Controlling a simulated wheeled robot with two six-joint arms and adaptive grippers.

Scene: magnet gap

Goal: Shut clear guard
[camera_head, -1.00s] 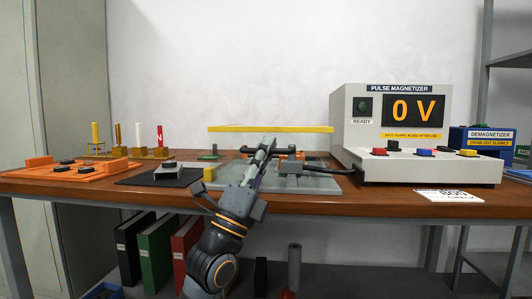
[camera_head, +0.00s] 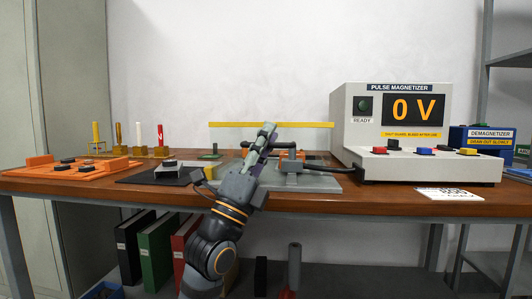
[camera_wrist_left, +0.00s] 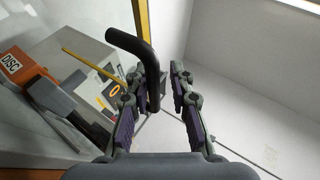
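The clear guard shows mainly by its yellow edge bar (camera_head: 300,125), raised and level above the grey fixture plate (camera_head: 310,186); its clear panel is hard to make out. In the left wrist view a yellow edge (camera_wrist_left: 143,18) runs beside a black bent handle (camera_wrist_left: 150,60). My left gripper (camera_head: 269,128) is in front of the yellow bar in the head view. In the left wrist view its fingers (camera_wrist_left: 158,100) are apart, with the handle's lower end between them, nearer the left finger. Whether they touch is unclear. My right gripper is not in view.
The pulse magnetizer (camera_head: 360,140), reading 0 V, stands right of the fixture, with a black cable (camera_head: 335,171) between them. A black mat (camera_head: 140,179) and orange tray (camera_head: 50,172) lie left. A white card (camera_head: 450,194) lies at the front right.

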